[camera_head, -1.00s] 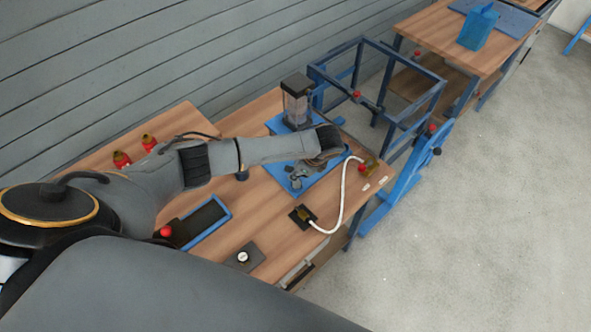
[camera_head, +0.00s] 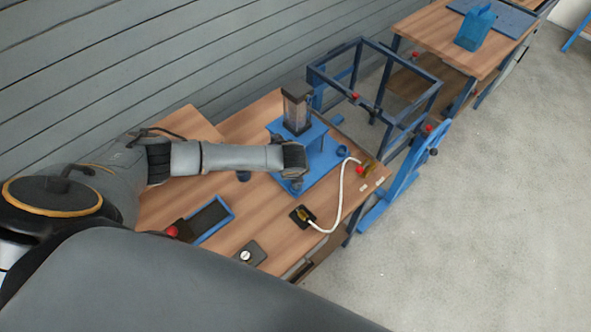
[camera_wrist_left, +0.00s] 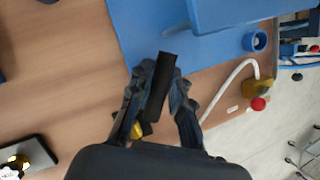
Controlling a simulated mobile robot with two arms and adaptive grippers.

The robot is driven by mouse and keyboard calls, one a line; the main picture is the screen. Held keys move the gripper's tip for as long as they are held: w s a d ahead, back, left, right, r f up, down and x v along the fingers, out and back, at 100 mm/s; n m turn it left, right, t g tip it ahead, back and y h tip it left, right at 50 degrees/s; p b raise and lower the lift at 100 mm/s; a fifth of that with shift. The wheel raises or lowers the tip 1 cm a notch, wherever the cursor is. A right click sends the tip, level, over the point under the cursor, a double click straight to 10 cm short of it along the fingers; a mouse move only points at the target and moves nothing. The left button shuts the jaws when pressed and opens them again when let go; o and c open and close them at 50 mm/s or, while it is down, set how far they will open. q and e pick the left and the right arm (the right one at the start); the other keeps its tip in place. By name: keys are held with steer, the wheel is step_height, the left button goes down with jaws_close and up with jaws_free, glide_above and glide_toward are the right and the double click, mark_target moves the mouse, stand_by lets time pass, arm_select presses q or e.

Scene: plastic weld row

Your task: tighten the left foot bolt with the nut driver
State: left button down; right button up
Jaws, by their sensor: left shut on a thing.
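My left gripper (camera_wrist_left: 155,95) is shut on a dark, bar-like tool (camera_wrist_left: 165,70), which I take to be the nut driver. Its lower part is hidden between the fingers. In the head view the left gripper (camera_head: 295,185) is small and mostly hidden under my wrist, by the near edge of the blue plate (camera_head: 324,168). The plate also shows in the wrist view (camera_wrist_left: 140,38), beyond the tool. A blue stand with a clear, dark-topped housing (camera_head: 297,108) rises from it. I cannot make out the left foot bolt. My right gripper is not in view.
A white hose (camera_head: 341,200) curves along the table's right side to a brass fitting with a red knob (camera_head: 360,170). A blue ring (camera_head: 343,151) lies on the plate. A blue-rimmed tray (camera_head: 210,217) and a gauge (camera_head: 246,255) are nearer. A blue frame stands behind.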

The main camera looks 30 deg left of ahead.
arm_select(q)
steer(key=m+h, duration=0.2)
steer(key=m, duration=0.3)
steer(key=shift+d+m, duration=0.15)
steer(key=shift+m, duration=0.25)
steer(key=shift+f+m+h+b, duration=0.1)
steer(key=shift+m+h+b, duration=0.45)
steer(key=shift+m, duration=0.55)
steer(key=shift+d+f+m+h+b, duration=0.1)
steer(key=shift+m+h+b, duration=0.45)
steer(key=shift+m, duration=0.35)
steer(key=m+b, duration=0.3)
steer(key=b, duration=0.1)
steer(key=shift+g+h, duration=0.4)
steer(key=shift+d+m, duration=0.1)
steer(key=shift+m, duration=0.2)
steer(key=shift+r, duration=0.3)
